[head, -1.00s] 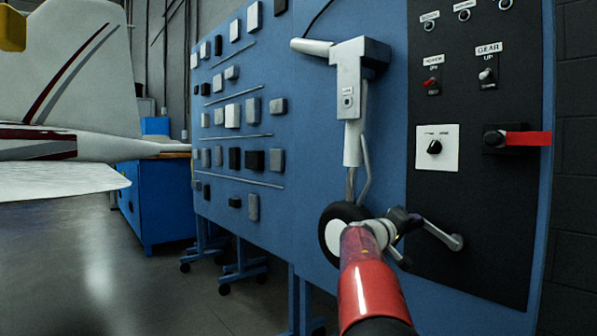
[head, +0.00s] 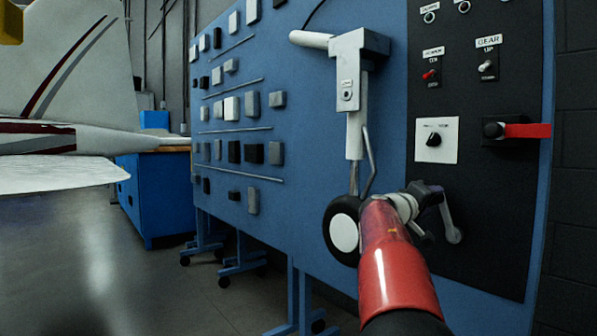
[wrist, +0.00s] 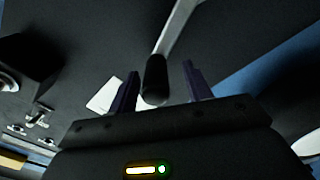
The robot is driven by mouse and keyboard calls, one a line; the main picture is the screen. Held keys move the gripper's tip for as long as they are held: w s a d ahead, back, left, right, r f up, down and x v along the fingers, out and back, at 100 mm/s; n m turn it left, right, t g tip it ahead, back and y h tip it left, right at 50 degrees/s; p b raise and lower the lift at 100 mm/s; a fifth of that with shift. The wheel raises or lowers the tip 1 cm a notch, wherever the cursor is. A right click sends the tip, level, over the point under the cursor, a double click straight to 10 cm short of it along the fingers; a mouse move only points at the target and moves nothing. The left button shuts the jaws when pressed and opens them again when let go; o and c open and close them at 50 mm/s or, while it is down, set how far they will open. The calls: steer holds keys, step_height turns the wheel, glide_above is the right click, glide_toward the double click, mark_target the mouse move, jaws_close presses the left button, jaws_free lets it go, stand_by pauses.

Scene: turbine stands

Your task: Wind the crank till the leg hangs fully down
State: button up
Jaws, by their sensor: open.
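The crank (head: 453,225) is a grey lever low on the black panel, its arm pointing up and slightly left from its pivot. In the wrist view its silver arm (wrist: 178,28) ends in a dark grip (wrist: 155,82) between my two fingers. My gripper (wrist: 160,70) is open, with a visible gap on each side of the grip. In the head view my gripper (head: 432,203) is at the crank's upper end, partly hidden by my red arm. The white landing leg (head: 354,135) hangs close to vertical, with its black-tyred wheel (head: 343,232) at the bottom, partly covered by my arm.
Above the crank are a red-handled lever (head: 525,130), a white dial plate (head: 436,140) and the gear switch (head: 487,67). A blue cabinet (head: 155,205) and aircraft parts stand left. The floor (head: 90,270) there is open.

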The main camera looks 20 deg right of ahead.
steer(key=shift+o, duration=0.8)
steer(key=shift+a, duration=0.1)
steer(key=shift+s+a+f+b, duration=0.1)
steer(key=shift+a+f+b, duration=0.05)
steer(key=shift+a+b, duration=0.35)
steer(key=b+v, duration=0.4)
steer(key=v, duration=0.2)
steer(key=shift+d, duration=0.1)
steer(key=shift+s, duration=0.15)
